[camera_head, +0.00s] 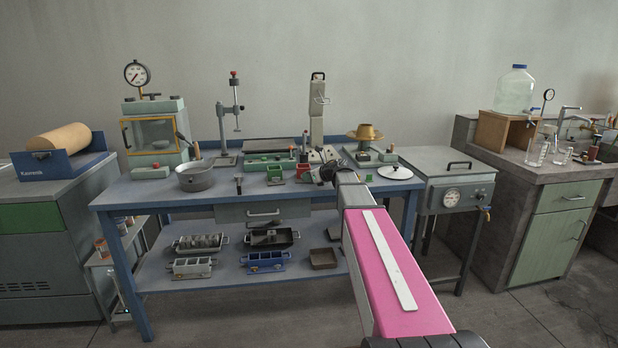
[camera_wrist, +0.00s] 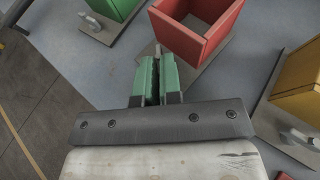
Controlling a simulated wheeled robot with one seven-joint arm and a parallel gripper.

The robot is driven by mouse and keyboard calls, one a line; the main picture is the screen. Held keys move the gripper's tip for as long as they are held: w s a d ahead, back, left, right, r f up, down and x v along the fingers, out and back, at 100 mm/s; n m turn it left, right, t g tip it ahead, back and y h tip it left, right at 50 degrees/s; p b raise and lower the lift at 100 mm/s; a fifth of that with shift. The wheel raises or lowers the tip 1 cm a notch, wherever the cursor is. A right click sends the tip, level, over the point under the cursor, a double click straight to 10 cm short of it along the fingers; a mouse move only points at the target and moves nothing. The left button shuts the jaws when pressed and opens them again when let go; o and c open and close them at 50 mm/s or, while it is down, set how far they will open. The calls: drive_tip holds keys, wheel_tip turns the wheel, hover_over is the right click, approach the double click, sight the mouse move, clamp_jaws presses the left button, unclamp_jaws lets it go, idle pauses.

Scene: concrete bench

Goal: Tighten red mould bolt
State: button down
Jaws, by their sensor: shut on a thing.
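The red mould (camera_wrist: 198,28), an open-topped box on a grey base plate (camera_wrist: 194,68), is at the top centre of the wrist view. My gripper (camera_wrist: 156,62) is at its lower left corner, its two green-padded fingers close together. A small grey metal piece, seemingly the red mould's bolt (camera_wrist: 157,48), shows at the fingertips, and my gripper is shut on it. Most of the bolt is hidden between the fingers. In the head view my arm reaches over the bench, and the gripper end is small and hard to make out.
A green mould (camera_wrist: 115,8) with a grey bolt handle is at upper left in the wrist view. A yellow mould (camera_wrist: 302,80) is at right. In the head view, a grey pan (camera_head: 195,179) and a white lid (camera_head: 395,173) lie on the blue-edged bench (camera_head: 150,190).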

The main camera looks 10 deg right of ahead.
drive_tip(key=m+h, duration=0.1)
drive_tip(key=m+t+h, duration=0.1)
drive_tip(key=t, duration=0.1)
drive_tip(key=shift+s+a+m+h, duration=0.3)
drive_tip(key=shift+a+m+h, duration=0.1)
drive_tip(key=shift+a+m+t+h, duration=0.2)
drive_tip(key=shift+m+t+h, duration=0.3)
drive_tip(key=shift+m+h, duration=1.4)
drive_tip(key=shift+h, duration=0.3)
drive_tip(key=c, duration=1.6)
unclamp_jaws()
drive_tip(key=shift+o, duration=0.2)
drive_tip(key=v, duration=1)
drive_tip(key=shift+s, duration=0.4)
drive_tip(key=shift+d, duration=0.1)
